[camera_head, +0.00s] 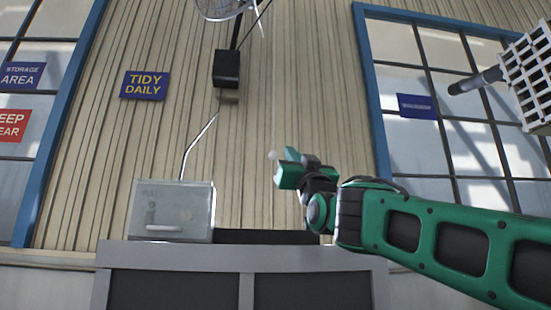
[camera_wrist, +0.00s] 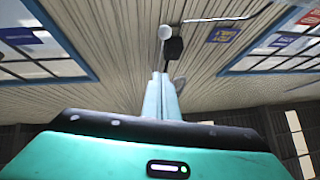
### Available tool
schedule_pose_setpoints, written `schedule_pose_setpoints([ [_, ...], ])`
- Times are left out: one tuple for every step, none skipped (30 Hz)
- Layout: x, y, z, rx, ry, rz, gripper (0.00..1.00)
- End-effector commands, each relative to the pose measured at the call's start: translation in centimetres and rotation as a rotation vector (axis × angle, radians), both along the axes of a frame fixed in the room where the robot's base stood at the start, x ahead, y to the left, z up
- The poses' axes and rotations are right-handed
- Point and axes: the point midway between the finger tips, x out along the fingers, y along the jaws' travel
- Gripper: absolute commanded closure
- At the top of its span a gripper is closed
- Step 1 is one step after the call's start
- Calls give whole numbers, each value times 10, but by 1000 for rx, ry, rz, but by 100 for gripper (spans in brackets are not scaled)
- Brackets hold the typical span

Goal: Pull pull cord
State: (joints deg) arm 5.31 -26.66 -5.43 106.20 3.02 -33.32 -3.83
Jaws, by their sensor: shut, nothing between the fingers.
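A small pale round knob (camera_head: 273,155), which looks like the end of the pull cord, shows just off the fingertips in the head view. It also shows as a white disc above the fingertips in the wrist view (camera_wrist: 165,32). I cannot make out the cord itself above it. My gripper (camera_head: 281,172) is green, with its fingers pointing left and up in the head view. In the wrist view, its two fingers (camera_wrist: 161,77) are closed together with nothing between them. I cannot tell whether the fingertips touch the knob.
A wall fan (camera_head: 222,8) sits above a black box (camera_head: 227,68) on the slatted wall. A clear-sided case (camera_head: 172,210) stands on the grey cabinet (camera_head: 247,258) below. A white grid panel (camera_head: 531,75) is at the upper right. The air around my gripper looks clear.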

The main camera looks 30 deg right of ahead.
Motion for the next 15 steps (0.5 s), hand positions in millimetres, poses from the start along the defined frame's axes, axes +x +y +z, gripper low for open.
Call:
schedule_pose_setpoints([
  [1, 0, 1, 0, 0, 0, 100],
  [3, -1, 2, 0, 1, 0, 100],
  [5, -1, 4, 0, 1, 0, 100],
  [7, -2, 6, 0, 0, 0, 100],
  [10, -3, 9, 0, 0, 0, 100],
  [14, -4, 12, 0, 1, 0, 100],
  [17, -5, 15, 0, 1, 0, 100],
  [21, -6, 18, 1, 2, 0, 100],
  [27, -7, 24, 0, 1, 0, 100],
  [30, -8, 27, 0, 1, 0, 100],
  [35, -10, 31, 0, 1, 0, 100],
  [40, -11, 36, 0, 1, 0, 100],
  [44, -12, 40, 1, 2, 0, 100],
  [48, -13, 44, 0, 1, 0, 100],
  [53, -14, 49, -1, 0, 1, 100],
])
